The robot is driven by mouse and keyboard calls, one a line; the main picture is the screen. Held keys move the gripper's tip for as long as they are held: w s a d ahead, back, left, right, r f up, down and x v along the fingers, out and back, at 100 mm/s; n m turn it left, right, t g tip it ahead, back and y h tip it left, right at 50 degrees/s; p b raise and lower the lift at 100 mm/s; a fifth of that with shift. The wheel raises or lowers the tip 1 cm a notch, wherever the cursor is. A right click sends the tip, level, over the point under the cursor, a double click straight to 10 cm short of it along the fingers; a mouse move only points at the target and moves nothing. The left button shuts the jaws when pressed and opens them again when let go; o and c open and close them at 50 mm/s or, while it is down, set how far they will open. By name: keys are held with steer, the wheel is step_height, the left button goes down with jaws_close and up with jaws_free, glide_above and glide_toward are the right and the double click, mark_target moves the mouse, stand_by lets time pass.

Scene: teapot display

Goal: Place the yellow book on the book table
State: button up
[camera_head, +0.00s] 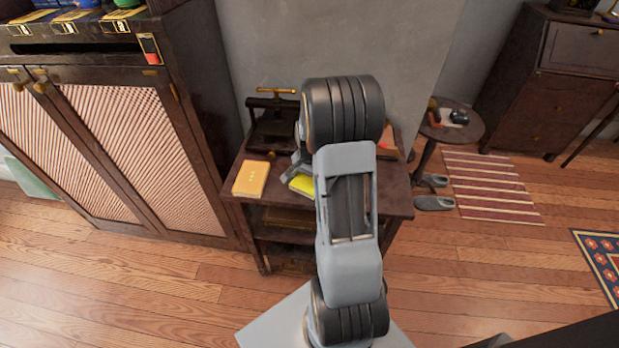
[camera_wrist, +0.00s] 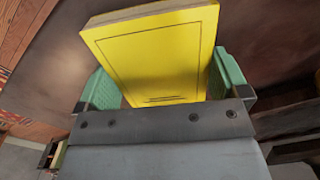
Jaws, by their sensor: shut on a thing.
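The yellow book (camera_wrist: 155,58) is held between the green finger pads of my gripper (camera_wrist: 165,85) in the wrist view. In the head view a bright yellow part of the book (camera_head: 301,184) shows just left of my arm, over the dark wooden book table (camera_head: 390,200). My gripper (camera_head: 300,168) is shut on it there, mostly hidden behind my arm. The table top lies behind the book in the wrist view. I cannot tell whether the book touches the table.
A tan-yellow book (camera_head: 251,179) lies on the table's left side. A dark press (camera_head: 272,122) stands at the back left, and a reddish object (camera_head: 387,145) at the back right. A tall cabinet (camera_head: 140,140) adjoins the table on the left. A round side table (camera_head: 450,125) stands at the right.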

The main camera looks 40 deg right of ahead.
steer(key=o, duration=0.6)
steer(key=shift+o, duration=0.2)
step_height(320, 180, up, 11)
steer(key=p, duration=0.2)
steer(key=s+a+r+n+t, duration=0.1)
steer(key=s+a+r+n, duration=0.2)
steer(key=s+a+n, duration=0.3)
steer(key=s+a+r+n+t, duration=0.2)
steer(key=s+a+n, duration=0.4)
steer(key=a, duration=0.7)
steer(key=shift+s+a+r+n, duration=0.15)
steer(key=shift+a+r+n, duration=0.05)
steer(key=shift+r+n, duration=0.35)
step_height(320, 180, up, 8)
steer(key=p, duration=0.7)
steer(key=shift+t, duration=0.3)
